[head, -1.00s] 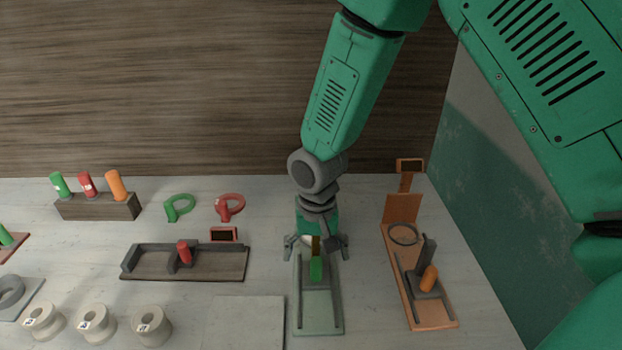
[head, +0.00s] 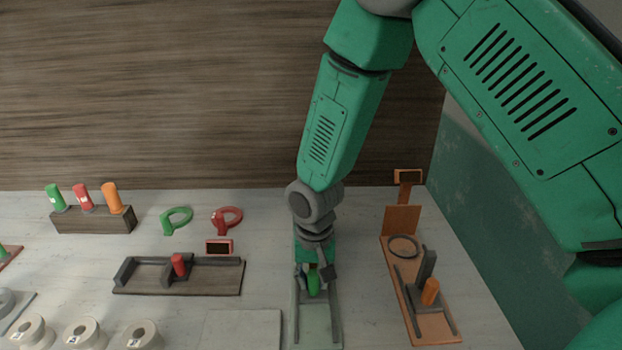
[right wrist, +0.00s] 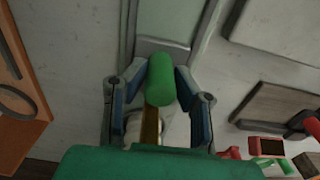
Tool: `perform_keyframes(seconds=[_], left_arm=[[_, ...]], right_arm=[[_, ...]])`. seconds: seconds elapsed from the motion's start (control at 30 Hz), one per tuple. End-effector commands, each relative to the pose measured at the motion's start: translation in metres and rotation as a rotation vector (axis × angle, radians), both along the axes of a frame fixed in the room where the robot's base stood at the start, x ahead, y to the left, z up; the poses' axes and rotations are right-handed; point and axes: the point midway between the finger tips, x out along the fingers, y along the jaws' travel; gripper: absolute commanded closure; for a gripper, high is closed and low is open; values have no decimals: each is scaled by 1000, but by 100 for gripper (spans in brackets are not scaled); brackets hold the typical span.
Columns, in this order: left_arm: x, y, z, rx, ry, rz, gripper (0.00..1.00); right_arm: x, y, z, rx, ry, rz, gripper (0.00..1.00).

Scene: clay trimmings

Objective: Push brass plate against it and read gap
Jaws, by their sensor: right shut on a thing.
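A pale green gauge fixture (head: 334,318) with side rails lies on the table at centre right. A green knob (head: 313,281) stands in it and also shows in the right wrist view (right wrist: 162,80). My right gripper (head: 316,272) is shut on this knob, with one finger on each side in the wrist view (right wrist: 160,95). A brass strip (right wrist: 150,125), seemingly the brass plate, shows just behind the knob. A whitish piece (right wrist: 134,124) lies partly hidden behind it; I cannot tell whether they touch. No gap reading is legible. My left gripper is not in view.
An orange fixture (head: 446,326) with an orange knob stands close on the right. A dark fixture (head: 213,283) with a red knob lies left. Several pale spools (head: 84,334) stand at front left. A flat grey plate (head: 242,330) lies just left of the green fixture.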

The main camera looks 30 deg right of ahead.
Motion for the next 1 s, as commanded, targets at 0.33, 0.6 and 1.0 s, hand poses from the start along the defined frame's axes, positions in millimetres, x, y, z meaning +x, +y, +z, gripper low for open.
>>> perform_keyframes(seconds=[0.33, 0.6, 1.0], left_arm=[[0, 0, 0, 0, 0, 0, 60], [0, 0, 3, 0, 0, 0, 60], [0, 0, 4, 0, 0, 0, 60]], right_arm=[[-1, 0, -3, 1, 8, -3, 100], [12, -7, -3, 1, 6, -1, 100], [22, -14, -4, 2, 8, 1, 100]])
